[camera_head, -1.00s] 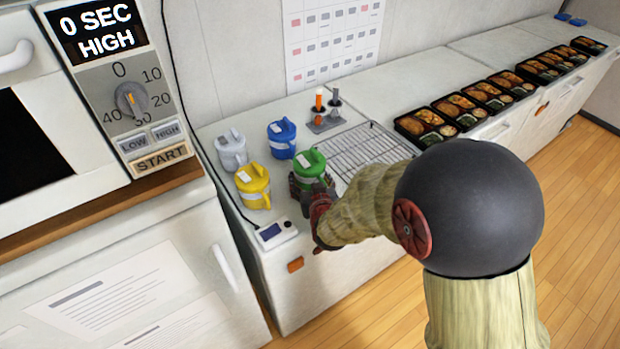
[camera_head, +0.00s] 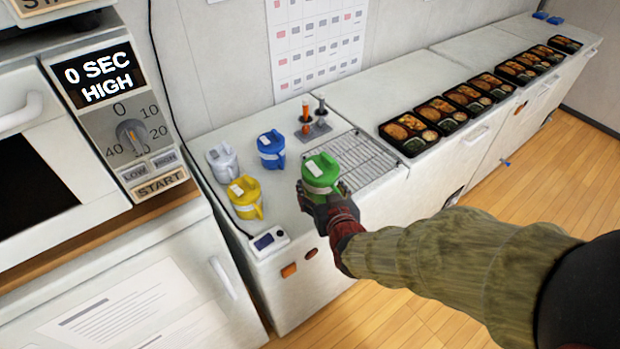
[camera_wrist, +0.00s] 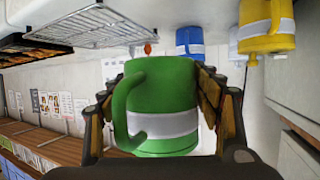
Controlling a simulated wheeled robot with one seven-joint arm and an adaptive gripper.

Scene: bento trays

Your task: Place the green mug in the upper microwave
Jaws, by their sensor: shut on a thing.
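Only the bottom edge of an upper microwave (camera_head: 45,10) shows at the top left.
Grey (camera_head: 222,163), blue (camera_head: 271,149) and yellow (camera_head: 246,198) mugs stand left of my gripper. A wire rack (camera_head: 360,160) lies behind it, and a small meter (camera_head: 268,242) sits at the front edge. Several bento trays (camera_head: 408,131) line the right counter.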

